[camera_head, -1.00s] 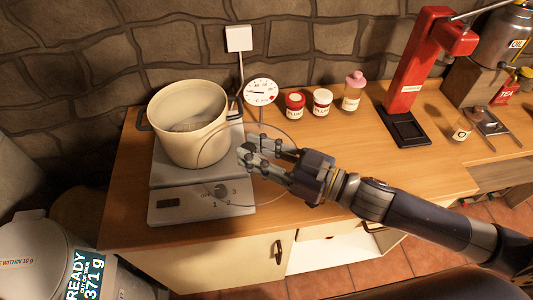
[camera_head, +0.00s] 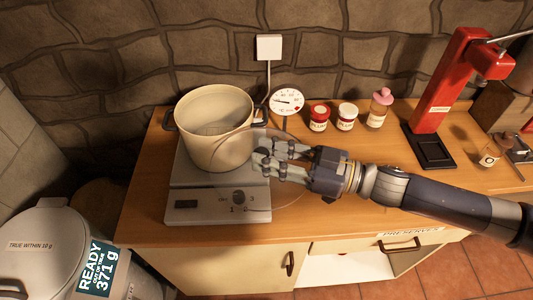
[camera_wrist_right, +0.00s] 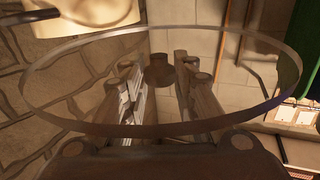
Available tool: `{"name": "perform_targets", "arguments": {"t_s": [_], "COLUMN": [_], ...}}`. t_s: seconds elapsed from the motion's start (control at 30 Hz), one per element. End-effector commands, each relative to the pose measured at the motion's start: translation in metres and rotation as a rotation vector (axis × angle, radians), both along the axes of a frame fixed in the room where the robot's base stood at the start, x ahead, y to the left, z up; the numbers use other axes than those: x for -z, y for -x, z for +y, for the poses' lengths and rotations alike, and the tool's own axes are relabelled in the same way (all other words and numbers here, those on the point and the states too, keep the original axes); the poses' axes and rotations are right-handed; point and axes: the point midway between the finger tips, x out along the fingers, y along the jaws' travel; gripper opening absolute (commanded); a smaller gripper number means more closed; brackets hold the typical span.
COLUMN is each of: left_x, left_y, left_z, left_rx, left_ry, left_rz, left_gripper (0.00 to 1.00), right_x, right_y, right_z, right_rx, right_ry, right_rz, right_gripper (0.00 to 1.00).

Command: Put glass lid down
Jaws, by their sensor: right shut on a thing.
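My right gripper (camera_head: 264,162) comes in from the right and is shut on the glass lid (camera_head: 256,196), a clear disc with a thin rim. The lid is held tilted in front of and to the right of the cream pot (camera_head: 213,146), over the right side of the hot plate. In the right wrist view the lid's rim (camera_wrist_right: 160,131) spans most of the picture, with a dark knob (camera_wrist_right: 160,70) between the fingers. The pot stands open on the grey hot plate (camera_head: 190,190). My left gripper is not in view.
A round dial (camera_head: 287,101), two red-and-white jars (camera_head: 319,118) (camera_head: 346,117) and a pink-capped bottle (camera_head: 379,108) stand along the back of the wooden counter (camera_head: 330,215). A red stand (camera_head: 440,90) is at right. Bare counter lies right of the hot plate, partly under my arm.

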Motion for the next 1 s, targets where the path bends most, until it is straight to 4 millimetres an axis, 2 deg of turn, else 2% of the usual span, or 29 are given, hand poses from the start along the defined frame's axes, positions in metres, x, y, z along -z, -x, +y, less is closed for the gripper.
{"name": "perform_targets", "arguments": {"t_s": [0.4, 0.77, 0.87, 1.0], "left_x": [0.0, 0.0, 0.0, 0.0], "left_y": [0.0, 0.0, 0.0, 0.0], "left_z": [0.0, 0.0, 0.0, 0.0], "left_rx": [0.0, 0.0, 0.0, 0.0], "left_ry": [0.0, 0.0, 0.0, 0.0], "left_rz": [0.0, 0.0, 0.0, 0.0], "left_gripper": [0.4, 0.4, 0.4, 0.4], "right_x": [-0.002, -0.002, 0.0, 0.005], "right_y": [0.005, 0.008, 0.01, 0.02], "right_z": [-0.018, -0.021, -0.017, 0.007], "right_rx": [-0.242, -0.299, -0.299, -0.288], "right_ry": [-0.003, -0.003, -0.004, -0.009], "right_rz": [-0.004, -0.002, 0.0, 0.002], "right_gripper": [0.0, 0.0, 0.0, 0.0]}}
